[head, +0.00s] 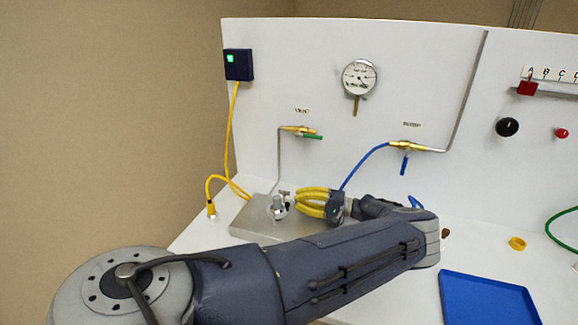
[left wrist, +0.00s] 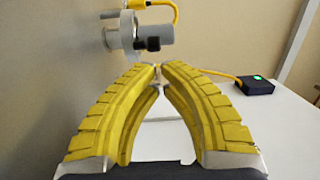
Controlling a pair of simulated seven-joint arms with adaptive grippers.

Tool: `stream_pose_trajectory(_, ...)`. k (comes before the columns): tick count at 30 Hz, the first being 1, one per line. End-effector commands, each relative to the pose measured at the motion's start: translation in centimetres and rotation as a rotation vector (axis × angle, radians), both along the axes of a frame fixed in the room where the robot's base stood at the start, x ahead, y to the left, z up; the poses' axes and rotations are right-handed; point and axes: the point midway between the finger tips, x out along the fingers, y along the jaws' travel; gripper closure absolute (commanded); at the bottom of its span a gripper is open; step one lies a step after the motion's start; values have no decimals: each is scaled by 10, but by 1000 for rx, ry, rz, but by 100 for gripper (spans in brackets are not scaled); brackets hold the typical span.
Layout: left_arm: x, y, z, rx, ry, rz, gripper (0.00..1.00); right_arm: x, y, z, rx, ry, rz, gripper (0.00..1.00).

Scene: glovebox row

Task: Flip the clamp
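My left gripper (head: 296,202) reaches in over the grey metal block (head: 246,222) in the head view. Its yellow fingers point left at the small silver clamp and fitting (head: 279,209) on the block. In the left wrist view my left gripper (left wrist: 158,68) has its fingertips drawn together, with no clear object between them. A grey round fitting with a black part (left wrist: 125,38) shows just beyond the tips. Whether the fingers touch the clamp cannot be told. The clamp's details are too small to make out. My right gripper is not in view.
A blue hose (head: 365,163) runs behind my gripper. A blue tray (head: 485,300) lies at the right.

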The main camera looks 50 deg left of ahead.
Motion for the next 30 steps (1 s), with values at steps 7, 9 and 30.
stream_pose_trajectory(7,-15,20,1,1,1,0,100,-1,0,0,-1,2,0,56)
stream_pose_trajectory(9,-17,23,1,1,1,-1,100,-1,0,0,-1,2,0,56)
stream_pose_trajectory(30,-29,35,1,0,-1,14,100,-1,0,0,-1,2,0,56)
